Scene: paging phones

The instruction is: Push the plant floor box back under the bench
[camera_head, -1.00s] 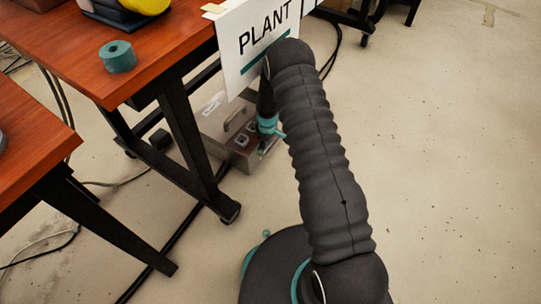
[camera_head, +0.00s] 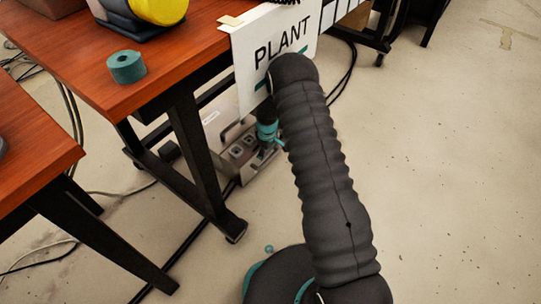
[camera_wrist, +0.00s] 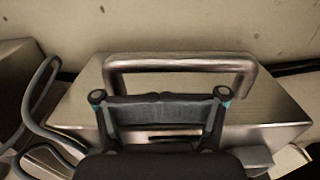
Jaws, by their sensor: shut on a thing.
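The plant floor box (camera_head: 240,151) is a grey metal box with a handle and round sockets on top. In the head view it stands on the floor beside a bench leg, partly under the bench (camera_head: 185,62) and partly hidden by the leg and sign. In the wrist view its top (camera_wrist: 265,112) and the arched metal handle (camera_wrist: 180,62) fill the middle. My gripper (camera_head: 268,140) reaches down to the top of the box. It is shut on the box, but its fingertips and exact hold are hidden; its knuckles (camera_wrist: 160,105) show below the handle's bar.
A white PLANT sign (camera_head: 278,50) hangs at the bench edge, close to my arm. The black bench leg (camera_head: 195,150) stands left of the box. Cables (camera_wrist: 38,100) lie left of the box. A teal tape roll (camera_head: 126,67) sits on the bench. The floor at right is clear.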

